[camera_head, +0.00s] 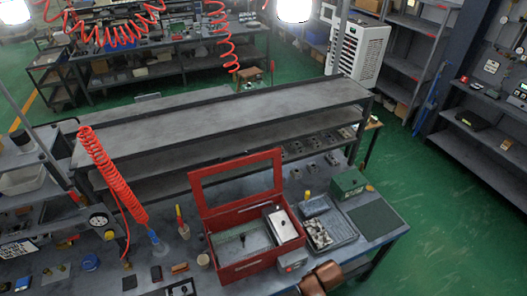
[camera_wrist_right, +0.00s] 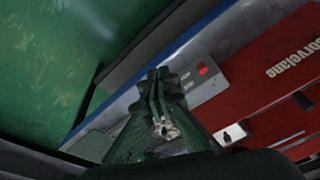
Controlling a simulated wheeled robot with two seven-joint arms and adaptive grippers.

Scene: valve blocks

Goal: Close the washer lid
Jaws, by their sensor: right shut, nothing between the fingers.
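The washer is a red box (camera_head: 243,268) on the workbench in the head view, with an open basin inside. Its red-framed lid (camera_head: 196,190), with a large window, stands raised at the back edge. A silver box (camera_head: 283,226) sits in the right part of the basin. In the right wrist view the washer's red front (camera_wrist_right: 270,85) with white lettering is at the right. My right gripper (camera_wrist_right: 157,78) is shut and empty, left of a grey control box with a red button (camera_wrist_right: 203,71), apart from the lid. My left gripper is not in view.
A tray of metal parts (camera_head: 322,232) and a green box (camera_head: 347,183) stand right of the washer. A red coiled hose (camera_head: 105,170) hangs at the left. Small tools lie on the bench left of the washer. A long grey shelf (camera_head: 220,125) rises behind.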

